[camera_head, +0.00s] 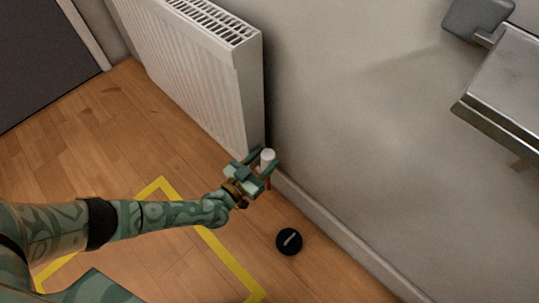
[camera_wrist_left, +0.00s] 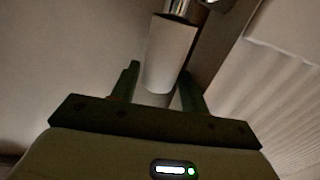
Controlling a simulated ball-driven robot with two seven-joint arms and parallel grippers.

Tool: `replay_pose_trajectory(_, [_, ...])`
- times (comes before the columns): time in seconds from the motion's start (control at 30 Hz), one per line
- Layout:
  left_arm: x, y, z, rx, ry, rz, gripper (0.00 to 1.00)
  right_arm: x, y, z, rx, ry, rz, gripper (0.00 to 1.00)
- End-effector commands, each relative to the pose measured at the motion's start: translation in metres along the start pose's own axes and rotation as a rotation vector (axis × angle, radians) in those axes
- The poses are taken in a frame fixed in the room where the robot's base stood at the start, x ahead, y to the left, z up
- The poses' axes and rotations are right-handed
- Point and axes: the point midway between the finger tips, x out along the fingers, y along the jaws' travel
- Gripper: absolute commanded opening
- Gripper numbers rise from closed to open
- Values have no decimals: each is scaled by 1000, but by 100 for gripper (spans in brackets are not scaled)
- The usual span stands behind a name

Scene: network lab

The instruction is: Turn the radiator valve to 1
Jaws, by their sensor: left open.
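The radiator valve (camera_head: 267,157) is a white cylindrical knob at the lower right corner of the white radiator (camera_head: 200,70). In the left wrist view the valve (camera_wrist_left: 171,52) is a pale cylinder with a shiny metal fitting above it in the picture. My left gripper (camera_head: 263,163) is open, with its fingers around the knob in the head view. In the left wrist view the knob's end lies between the two fingers (camera_wrist_left: 157,88), with a gap visible on the left side. No number or mark on the valve is readable. My right gripper is not in view.
A black round disc (camera_head: 289,241) with a light mark lies on the wooden floor. Yellow tape (camera_head: 228,262) marks the floor. The wall and skirting (camera_head: 335,232) run close behind the valve. A grey metal surface (camera_head: 505,90) juts in at the upper right.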

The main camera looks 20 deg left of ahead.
Motion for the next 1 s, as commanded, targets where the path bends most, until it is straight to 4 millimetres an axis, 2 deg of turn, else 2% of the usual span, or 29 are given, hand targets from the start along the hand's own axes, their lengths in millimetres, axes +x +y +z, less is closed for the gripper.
replay_pose_trajectory(0.13, [13, 0, 2, 0, -1, 0, 45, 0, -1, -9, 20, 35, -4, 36])
replay_pose_trajectory(0.43, [17, 0, -1, 1, 0, 0, 45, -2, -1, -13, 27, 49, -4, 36])
replay_pose_trajectory(0.47, [17, 0, -1, 1, 0, 0, 42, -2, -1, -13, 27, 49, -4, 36])
replay_pose_trajectory(0.57, [17, 0, 0, 1, 0, 0, 14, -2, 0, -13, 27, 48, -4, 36])
replay_pose_trajectory(0.87, [16, 1, -1, -3, 1, -26, 14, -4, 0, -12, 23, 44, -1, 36])
replay_pose_trajectory(1.0, [16, 1, -2, -5, 2, -86, 14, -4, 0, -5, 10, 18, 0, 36])
